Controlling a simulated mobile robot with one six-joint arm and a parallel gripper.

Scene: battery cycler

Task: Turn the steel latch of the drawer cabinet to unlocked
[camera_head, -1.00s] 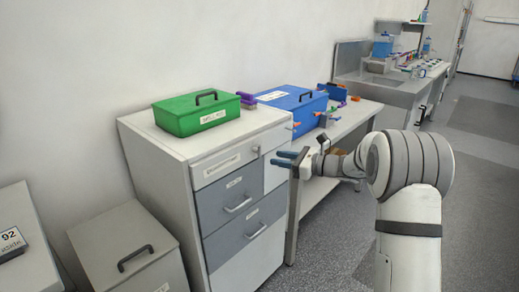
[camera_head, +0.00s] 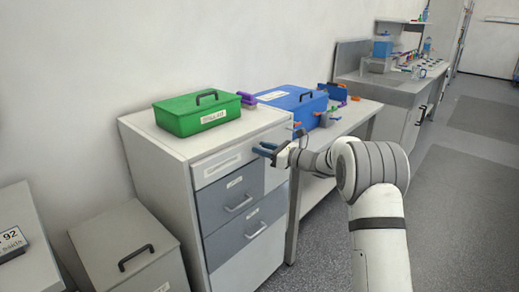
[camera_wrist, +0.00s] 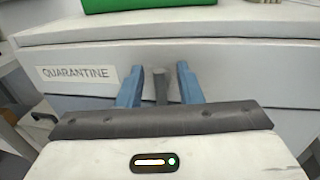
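The drawer cabinet (camera_head: 160,165) is light grey, with a top drawer labelled QUARANTINE and darker drawers below it. In the wrist view, the steel latch (camera_wrist: 161,84) is a narrow grey upright piece on the top drawer's front (camera_wrist: 235,85), right of the QUARANTINE label (camera_wrist: 77,74). My gripper (camera_wrist: 160,86) has two blue fingers, apart on either side of the latch, with a gap visible on each side. In the head view, my gripper (camera_head: 265,151) is at the cabinet's upper front and hides the latch.
A green box (camera_head: 197,113) stands on the cabinet top. A blue box (camera_head: 292,105) and small clamps are on the bench to the right. A grey lidded bin (camera_head: 125,250) stands left of the cabinet. The floor (camera_head: 450,215) at right is clear.

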